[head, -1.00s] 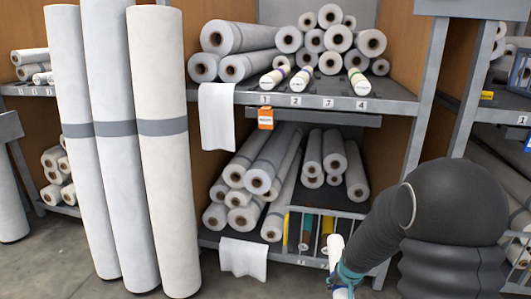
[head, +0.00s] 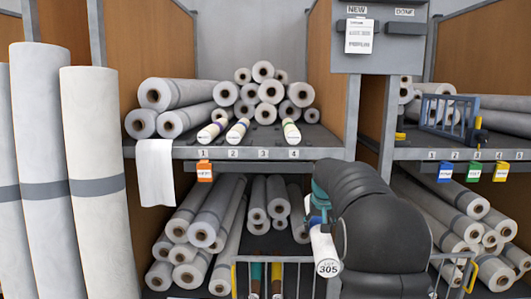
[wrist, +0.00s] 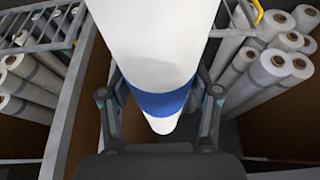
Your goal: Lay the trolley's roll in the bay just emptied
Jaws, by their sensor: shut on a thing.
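My gripper (head: 318,208) is shut on a white roll (head: 325,252) whose end, marked "305", faces the head camera. In the wrist view the roll (wrist: 155,40) has a blue band and lies between the two fingers (wrist: 160,110). The roll is in front of the shelf and below its edge, apart from the bays. On the shelf (head: 250,153), numbered 1 to 4, small rolls lie in bay 1 (head: 213,130), bay 2 (head: 238,130) and bay 4 (head: 291,132). Bay 3 (head: 264,138) is bare.
A railed trolley (head: 235,275) stands low in front, partly hidden by my arm, with dark-ended items in it. Large rolls (head: 262,90) are stacked behind the bays. Tall rolls (head: 95,180) stand at left. A grey box (head: 378,40) hangs at upper right. A white cloth (head: 155,172) drapes over the edge.

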